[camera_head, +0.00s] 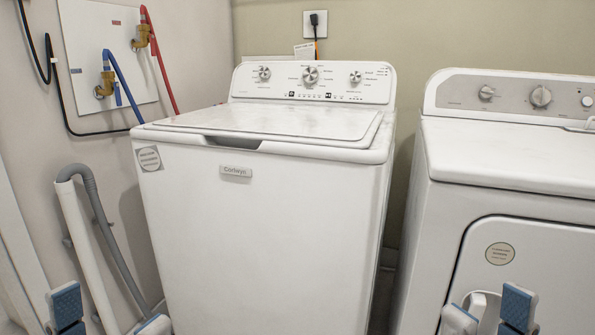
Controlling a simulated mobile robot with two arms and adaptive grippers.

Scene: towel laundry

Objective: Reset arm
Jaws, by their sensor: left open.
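My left gripper (110,312) is at the bottom left corner, low in front of the left wall and left of the washer. Its blue-padded fingers stand wide apart, open, with nothing seen between them. My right gripper (487,314) is at the bottom right, in front of the dryer door. Its two fingers show a narrower gap, with a pale handle-like shape of the dryer door seen between them. I cannot tell how near the fingers are to the door. The arms behind both grippers are out of the picture.
A white top-load washer (250,240) with its lid (270,122) down stands in the middle. A white dryer (510,170) stands to its right, across a narrow gap. A grey drain hose (97,205), a white pipe (80,235) and red and blue water hoses (125,85) run along the left wall.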

